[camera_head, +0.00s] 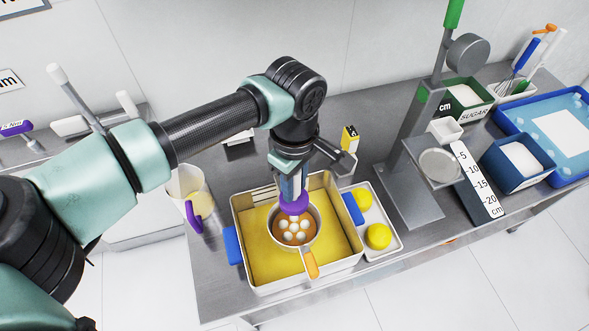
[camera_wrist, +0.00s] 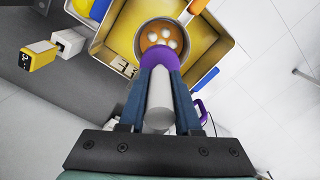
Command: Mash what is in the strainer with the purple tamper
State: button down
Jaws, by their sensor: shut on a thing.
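My gripper (camera_wrist: 160,95) is shut on the grey handle of the purple tamper (camera_wrist: 160,58), which also shows in the head view (camera_head: 294,204). The tamper points down over the far rim of the strainer (camera_head: 312,224). I cannot tell whether the purple head touches what is inside. The strainer is round and metal, with an orange handle (camera_head: 311,263) toward the front. Several white round pieces (camera_head: 294,230) lie in it; they also show in the wrist view (camera_wrist: 163,37). The strainer is in or over a tray with a yellow inside (camera_head: 262,265) and blue side handles.
A pitcher with a purple handle (camera_head: 193,193) stands left of the yellow tray. A small white tray with yellow balls (camera_head: 379,236) is at its right. Farther right are a metal stand (camera_head: 412,200), a ruler (camera_head: 480,182), a sugar bin (camera_head: 466,97) and blue containers (camera_head: 517,163).

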aim_at(295, 201)
jog(key=shift+s+f+b, duration=0.25)
jog(key=shift+f+b, duration=0.15)
jog(key=shift+f, duration=0.15)
jog(key=shift+f+b, duration=2.05)
jog(key=shift+f, duration=1.35)
jog(key=c, duration=1.2)
grip_release()
grip_shut()
